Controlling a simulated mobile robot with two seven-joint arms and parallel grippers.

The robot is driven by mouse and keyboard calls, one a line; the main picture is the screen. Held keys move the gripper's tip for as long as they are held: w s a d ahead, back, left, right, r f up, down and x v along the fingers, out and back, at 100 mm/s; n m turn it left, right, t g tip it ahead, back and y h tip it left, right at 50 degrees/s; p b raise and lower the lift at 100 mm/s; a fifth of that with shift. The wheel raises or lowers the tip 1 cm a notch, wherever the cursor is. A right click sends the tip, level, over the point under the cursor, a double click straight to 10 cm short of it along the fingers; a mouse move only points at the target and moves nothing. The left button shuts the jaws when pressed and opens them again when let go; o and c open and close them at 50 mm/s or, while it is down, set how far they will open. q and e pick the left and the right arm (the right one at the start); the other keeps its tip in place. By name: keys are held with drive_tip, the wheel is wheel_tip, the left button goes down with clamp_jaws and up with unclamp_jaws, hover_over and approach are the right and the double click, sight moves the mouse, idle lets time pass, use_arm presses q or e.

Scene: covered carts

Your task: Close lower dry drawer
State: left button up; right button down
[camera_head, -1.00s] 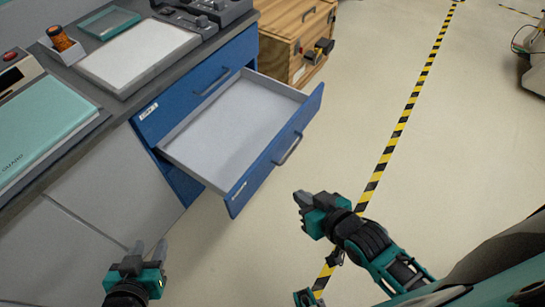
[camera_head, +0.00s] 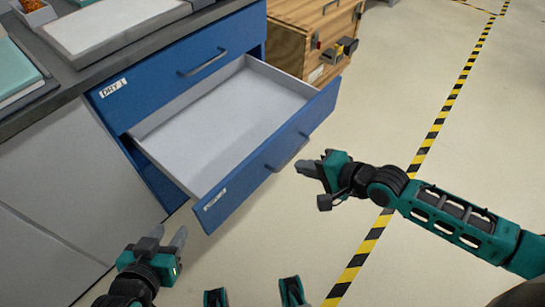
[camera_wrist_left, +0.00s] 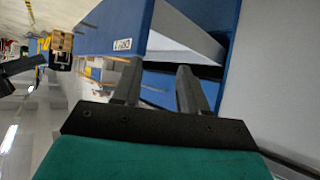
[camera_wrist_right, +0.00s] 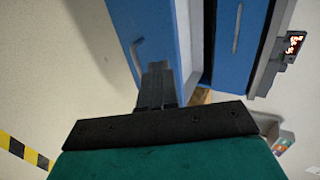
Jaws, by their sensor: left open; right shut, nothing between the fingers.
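The lower drawer (camera_head: 235,110) stands pulled out and looks empty; its blue front (camera_head: 270,150) has a dark bar handle (camera_head: 287,152). The shut upper drawer (camera_head: 180,65) is labelled DRY 1. My right gripper (camera_head: 306,167) is shut and empty, just in front of the lower drawer's front near the handle, with a small gap as far as I can tell. In the right wrist view its fingers (camera_wrist_right: 157,85) point at the blue front. My left gripper (camera_head: 168,240) is open and empty, below and left of the drawer's near corner; its fingers also show in the left wrist view (camera_wrist_left: 158,85).
A wooden crate (camera_head: 292,45) stands beyond the blue cabinet. The dark countertop (camera_head: 60,82) carries a white tray (camera_head: 110,25) and a teal item (camera_head: 15,70). Yellow-black tape (camera_head: 435,128) runs along the floor.

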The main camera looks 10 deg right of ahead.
sight(263, 152)
drive_tip(key=b+x, duration=0.1)
drive_tip(key=x, duration=0.2)
drive_tip(key=b+x, duration=0.1)
drive_tip(key=x, duration=0.2)
drive_tip(key=r+b+x, duration=0.1)
drive_tip(key=x, duration=0.2)
drive_tip(key=shift+w+a+f+b, duration=0.15)
drive_tip(key=shift+w+a+b, duration=0.15)
drive_tip(key=shift+w, duration=0.2)
drive_tip(key=shift+w+a, duration=0.4)
drive_tip(key=shift+w, duration=0.05)
use_arm(q)
drive_tip(key=shift+w+d+f, duration=0.1)
drive_tip(key=shift+d+f, duration=0.3)
drive_tip(key=shift+f, duration=0.25)
drive_tip(key=shift+d+f, duration=0.35)
drive_tip(key=shift+f, duration=0.25)
drive_tip(key=shift+a, duration=0.1)
